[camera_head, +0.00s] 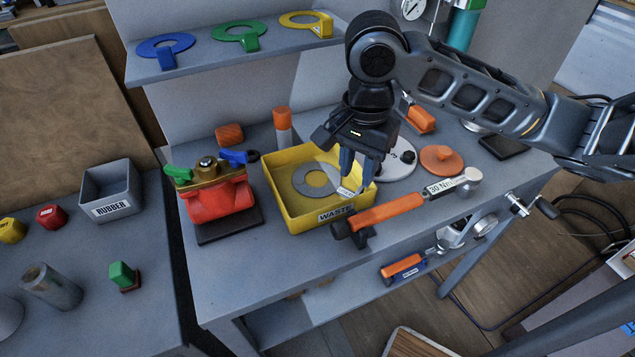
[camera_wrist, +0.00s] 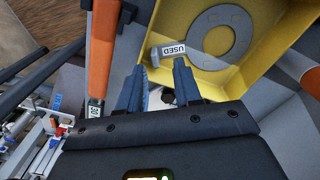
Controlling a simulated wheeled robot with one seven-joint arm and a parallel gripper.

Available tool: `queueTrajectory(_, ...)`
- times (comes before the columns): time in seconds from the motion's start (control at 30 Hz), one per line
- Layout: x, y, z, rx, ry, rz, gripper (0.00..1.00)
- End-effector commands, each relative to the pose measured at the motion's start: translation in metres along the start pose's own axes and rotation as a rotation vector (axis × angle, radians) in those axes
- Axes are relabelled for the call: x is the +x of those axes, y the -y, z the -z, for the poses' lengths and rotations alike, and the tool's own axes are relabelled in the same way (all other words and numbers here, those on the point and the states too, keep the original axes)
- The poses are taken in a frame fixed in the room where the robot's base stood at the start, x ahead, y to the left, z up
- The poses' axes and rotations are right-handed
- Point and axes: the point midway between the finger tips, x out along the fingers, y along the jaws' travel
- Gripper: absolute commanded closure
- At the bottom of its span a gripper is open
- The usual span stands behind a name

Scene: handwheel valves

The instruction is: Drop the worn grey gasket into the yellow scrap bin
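The worn grey gasket (camera_head: 304,186) is a flat ring with a tab labelled USED, lying inside the yellow scrap bin (camera_head: 284,205), which is labelled WASTE. The wrist view shows the ring (camera_wrist: 197,22) on the bin floor and its USED tab (camera_wrist: 173,50) just beyond my fingertips. My gripper (camera_head: 356,180) points down over the bin's right side. Its two blue fingers are spread apart with nothing between them, and the gasket looks apart from them. In the head view the fingers hide part of the bin's right wall.
An orange-handled torque wrench (camera_head: 391,212) lies close in front of the bin. A red valve body (camera_head: 217,200) stands to its left. A pale disc (camera_head: 399,160) and an orange disc (camera_head: 441,160) lie to its right. A shelf (camera_head: 225,58) with coloured gaskets is behind.

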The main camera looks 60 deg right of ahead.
Motion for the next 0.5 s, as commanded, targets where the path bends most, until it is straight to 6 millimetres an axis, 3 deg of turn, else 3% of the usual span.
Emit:
queueTrajectory(0.3,-0.002,0.0,0.0,0.0,0.0,0.0,0.61)
queueTrajectory(0.5,-0.025,0.001,-0.001,-0.002,0.0,0.003,0.61)
